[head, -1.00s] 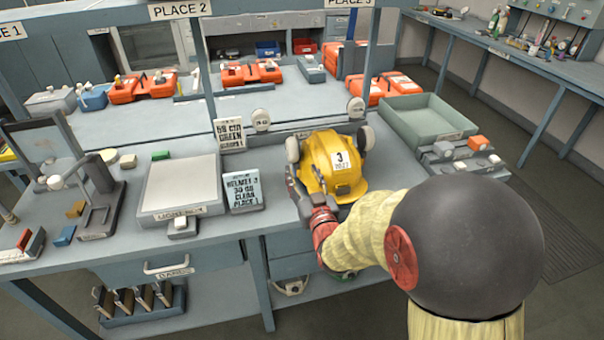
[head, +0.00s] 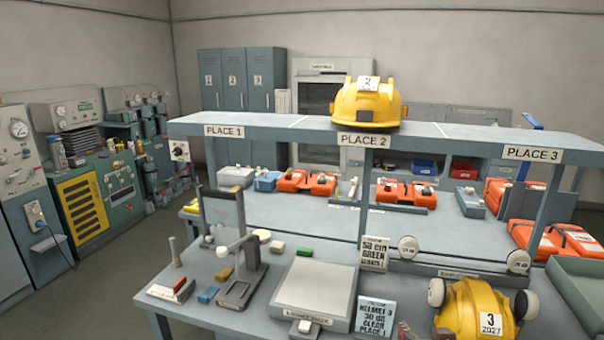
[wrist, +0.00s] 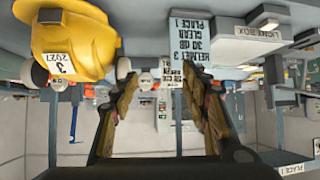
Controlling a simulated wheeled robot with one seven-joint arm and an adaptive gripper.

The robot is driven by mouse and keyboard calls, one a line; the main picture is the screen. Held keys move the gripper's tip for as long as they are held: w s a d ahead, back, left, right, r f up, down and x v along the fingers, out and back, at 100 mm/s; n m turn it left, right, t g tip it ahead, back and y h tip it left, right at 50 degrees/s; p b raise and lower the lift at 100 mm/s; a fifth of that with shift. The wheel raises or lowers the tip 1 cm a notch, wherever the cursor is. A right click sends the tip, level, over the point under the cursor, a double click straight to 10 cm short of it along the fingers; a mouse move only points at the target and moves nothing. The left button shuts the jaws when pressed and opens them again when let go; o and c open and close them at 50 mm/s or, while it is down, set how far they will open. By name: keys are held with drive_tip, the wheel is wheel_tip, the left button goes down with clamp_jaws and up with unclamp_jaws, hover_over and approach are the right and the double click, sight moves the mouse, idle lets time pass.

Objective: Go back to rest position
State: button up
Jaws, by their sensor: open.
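My gripper (wrist: 158,82) is open and empty in the wrist view, which is upside down; its two fingers stand wide apart. The yellow helmet marked 3 (head: 472,312) lies on the bench at the lower right of the head view, with grey ear cups on its sides. It also shows at the upper left of the wrist view (wrist: 75,40), beside a finger and apart from the space between the fingers. My arm is essentially out of the head view.
Another yellow helmet (head: 366,104) sits on the shelf above the PLACE 2 label (head: 364,140). The helmet 3 card (head: 375,316) stands beside the light box (head: 315,290). A green-grey tray (head: 585,285) is at the right edge. Open floor lies left of the bench.

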drive_tip(key=s+a+r+g+p, duration=0.1)
drive_tip(key=s+a+r+g, duration=0.1)
drive_tip(key=s, duration=0.7)
drive_tip(key=s+a+r+n+g+y+p, duration=0.1)
drive_tip(key=s+a+r+g, duration=0.1)
drive_tip(key=s, duration=0.8)
drive_tip(key=shift+a+r+g+y+p, duration=0.3)
drive_tip(key=shift+a+g, duration=0.3)
drive_tip(key=shift+a, duration=0.65)
